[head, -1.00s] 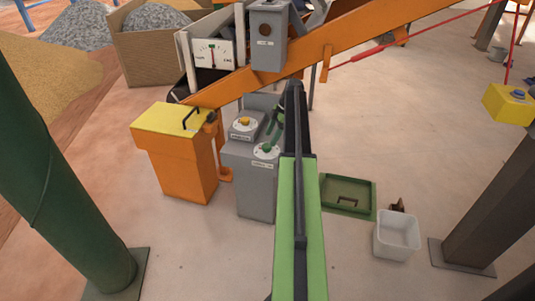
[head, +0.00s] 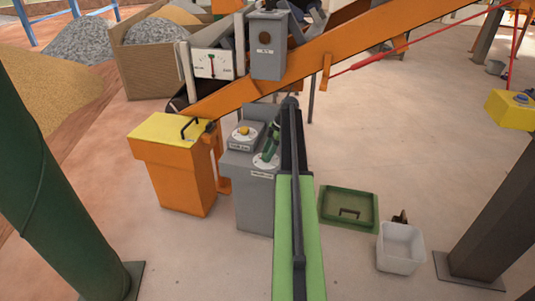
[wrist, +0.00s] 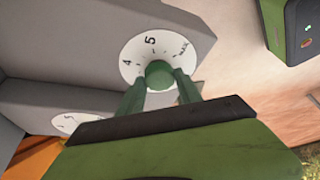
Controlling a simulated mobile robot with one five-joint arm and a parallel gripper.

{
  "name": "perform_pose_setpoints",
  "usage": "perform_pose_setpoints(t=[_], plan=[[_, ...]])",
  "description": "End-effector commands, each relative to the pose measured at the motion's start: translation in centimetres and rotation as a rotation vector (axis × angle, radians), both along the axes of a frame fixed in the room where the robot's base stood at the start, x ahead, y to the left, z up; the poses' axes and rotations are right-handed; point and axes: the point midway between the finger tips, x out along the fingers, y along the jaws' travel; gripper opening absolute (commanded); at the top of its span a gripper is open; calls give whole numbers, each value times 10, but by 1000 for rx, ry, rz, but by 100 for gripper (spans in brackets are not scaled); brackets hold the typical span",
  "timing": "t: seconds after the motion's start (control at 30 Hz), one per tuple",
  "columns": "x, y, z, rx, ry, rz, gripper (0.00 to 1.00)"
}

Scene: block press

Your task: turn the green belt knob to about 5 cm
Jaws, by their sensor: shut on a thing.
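The green belt knob (wrist: 159,74) sits in the middle of a white dial (wrist: 137,47) with the figures 4 and 5 and more marks. The 5 is straight above the knob in the wrist view; the knob's pointer cannot be made out. My gripper (wrist: 160,84) is shut on the knob, one green finger on each side. In the head view my gripper (head: 268,155) reaches down to the dial (head: 262,163) on top of the grey control box (head: 254,200), and it covers the knob.
An orange box with a yellow top (head: 172,130) is close at left. The orange conveyor beam (head: 345,54) crosses behind. A green tray (head: 327,217) and white bin (head: 401,265) lie right.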

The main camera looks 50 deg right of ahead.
Motion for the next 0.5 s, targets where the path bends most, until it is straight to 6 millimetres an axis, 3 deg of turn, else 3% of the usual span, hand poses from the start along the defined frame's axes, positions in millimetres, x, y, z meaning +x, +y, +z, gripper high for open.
perform_pose_setpoints(t=[0.27,0.5], plan=[[0,1,0,0,0,-29,1],[-2,3,0,1,-1,-158,1]])
